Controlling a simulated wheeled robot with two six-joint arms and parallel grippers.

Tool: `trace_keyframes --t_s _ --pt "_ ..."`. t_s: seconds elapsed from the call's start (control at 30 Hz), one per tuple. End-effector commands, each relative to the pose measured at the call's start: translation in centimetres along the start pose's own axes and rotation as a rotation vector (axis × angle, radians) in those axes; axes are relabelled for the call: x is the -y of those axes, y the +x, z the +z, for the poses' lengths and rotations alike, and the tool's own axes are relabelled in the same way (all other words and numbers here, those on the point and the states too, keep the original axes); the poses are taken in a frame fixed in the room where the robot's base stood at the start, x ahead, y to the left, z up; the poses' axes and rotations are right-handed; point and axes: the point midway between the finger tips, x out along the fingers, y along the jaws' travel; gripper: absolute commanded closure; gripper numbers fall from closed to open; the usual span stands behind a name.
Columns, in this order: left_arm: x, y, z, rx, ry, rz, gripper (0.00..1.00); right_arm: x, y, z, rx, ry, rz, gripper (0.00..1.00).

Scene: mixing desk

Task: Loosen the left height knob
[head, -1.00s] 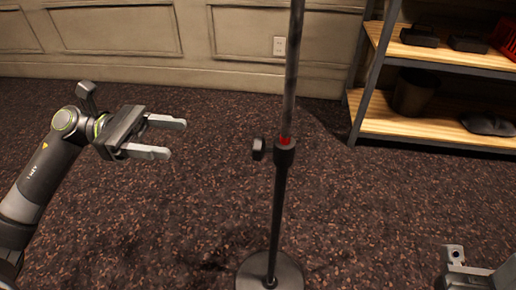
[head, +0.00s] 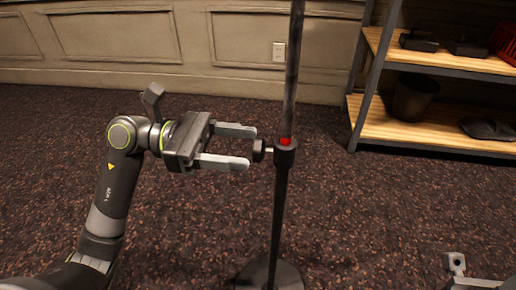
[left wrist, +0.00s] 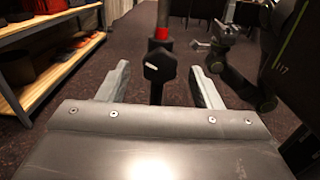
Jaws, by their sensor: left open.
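The height knob (head: 259,150) is a dark knob on the left side of a collar (head: 286,155) on a dark upright stand. A red band (head: 286,141) shows at the collar's top. My left gripper (head: 251,147) is open, with its fingertips just left of the knob and pointing at it. In the left wrist view the knob (left wrist: 159,66) appears between the two open fingers, a little beyond them. It does not appear gripped. Part of my right gripper (head: 456,268) shows at the bottom right of the head view; its jaws are unclear.
The stand's round base (head: 268,278) rests on the brown carpet. A metal shelf (head: 430,130) with wooden boards stands at the right, holding a dark bin (head: 412,97) and several dark items. The carpet around the stand is clear.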

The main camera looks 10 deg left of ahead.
Motion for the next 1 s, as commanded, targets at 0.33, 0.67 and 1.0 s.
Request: trace_keyframes --t_s 0.33,0.67,1.0 --pt "0.0 3.3 0.0 0.002 0.001 -0.001 0.41 0.0 -0.4 0.0 -0.022 0.005 0.017 1.0" --pt "0.0 3.8 0.1 -0.001 0.0 0.001 0.41 -0.1 -0.4 -0.1 -0.023 0.003 0.026 1.0" --pt "0.0 3.8 0.0 0.0 0.0 0.001 0.71 -0.1 -0.5 -0.1 -0.02 0.003 0.023 1.0"
